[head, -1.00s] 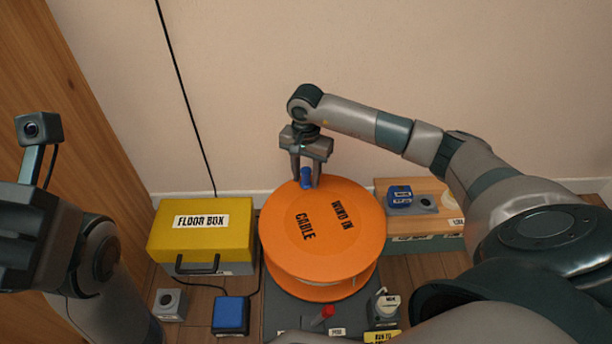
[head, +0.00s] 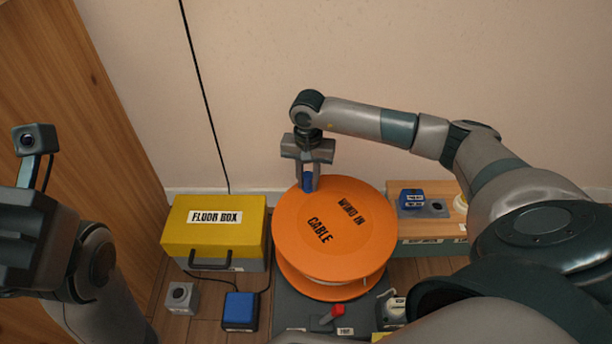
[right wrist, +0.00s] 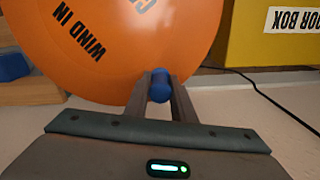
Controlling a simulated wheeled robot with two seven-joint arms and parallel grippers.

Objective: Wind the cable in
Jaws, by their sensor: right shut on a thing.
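The orange cable reel (head: 345,250), marked "WIND IN CABLE", stands on a dark base (head: 292,312). A blue crank knob (head: 308,181) sticks up near the far left part of its rim. My right gripper (head: 307,188) reaches down from behind the reel and is shut on the knob. In the right wrist view the knob (right wrist: 160,86) sits between the two fingers, with the orange disc (right wrist: 120,40) beyond. My left gripper (head: 20,240) is at the left edge, partly out of frame, and its fingers cannot be made out.
A yellow floor box (head: 214,228) stands left of the reel, with a grey block (head: 180,297) and a blue box (head: 240,310) in front. A red switch (head: 334,312) is on the base's front. A wooden-topped unit (head: 425,217) with a blue block (head: 411,198) stands right.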

